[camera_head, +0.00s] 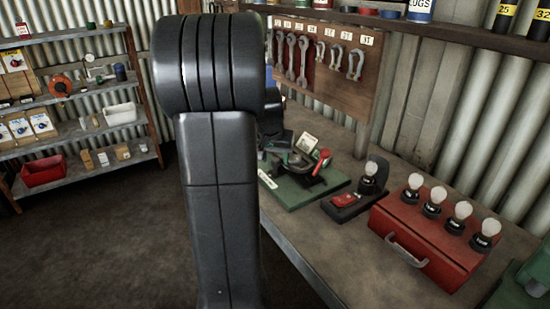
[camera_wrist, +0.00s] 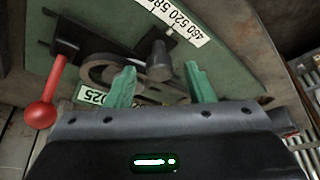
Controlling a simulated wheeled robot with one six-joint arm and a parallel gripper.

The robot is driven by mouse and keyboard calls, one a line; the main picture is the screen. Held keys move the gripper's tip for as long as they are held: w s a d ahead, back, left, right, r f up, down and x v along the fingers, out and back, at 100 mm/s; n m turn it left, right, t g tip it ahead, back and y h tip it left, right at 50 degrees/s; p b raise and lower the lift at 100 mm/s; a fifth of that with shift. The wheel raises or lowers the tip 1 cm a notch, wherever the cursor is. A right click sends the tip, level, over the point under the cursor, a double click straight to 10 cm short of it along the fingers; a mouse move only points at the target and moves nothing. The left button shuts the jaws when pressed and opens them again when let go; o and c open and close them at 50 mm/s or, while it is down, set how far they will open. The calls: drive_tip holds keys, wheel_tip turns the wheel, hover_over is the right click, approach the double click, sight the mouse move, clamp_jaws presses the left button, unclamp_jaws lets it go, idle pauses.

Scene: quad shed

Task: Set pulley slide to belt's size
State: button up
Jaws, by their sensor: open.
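The belt-sizing fixture stands on a green base (camera_head: 300,190) on the workbench in the head view. In the wrist view its green plate (camera_wrist: 215,65) fills the upper middle. A dark belt (camera_wrist: 178,93) loops around a pulley (camera_wrist: 98,72) and runs to the right. A grey upright knob (camera_wrist: 159,68) stands between my gripper's green fingers (camera_wrist: 161,84), which are apart with nothing clamped. A scale label (camera_wrist: 182,32) reads 480, 520 and a cut-off number. A second label (camera_wrist: 93,97) seems to read 025, partly hidden. A red-ball lever (camera_wrist: 40,114) is at left.
My arm blocks the middle of the head view. Right of the fixture are a bulb holder (camera_head: 347,199) and a red metal box (camera_head: 420,235) topped with bulbs. Shelves (camera_head: 75,133) stand at left.

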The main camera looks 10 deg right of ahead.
drive_tip(key=shift+f, duration=0.25)
clamp_jaws()
drive_tip(key=shift+s+d+b, duration=0.15)
drive_tip(key=shift+s+d, duration=0.15)
drive_tip(key=shift+s, duration=0.5)
drive_tip(key=shift+s+d+b, duration=0.15)
drive_tip(key=shift+s+d, duration=0.15)
drive_tip(key=shift+s, duration=0.45)
unclamp_jaws()
drive_tip(key=v, duration=1.4)
drive_tip(key=shift+p, duration=0.3)
drive_tip(key=shift+w+d+f, duration=0.1)
drive_tip(key=shift+d+f, duration=0.05)
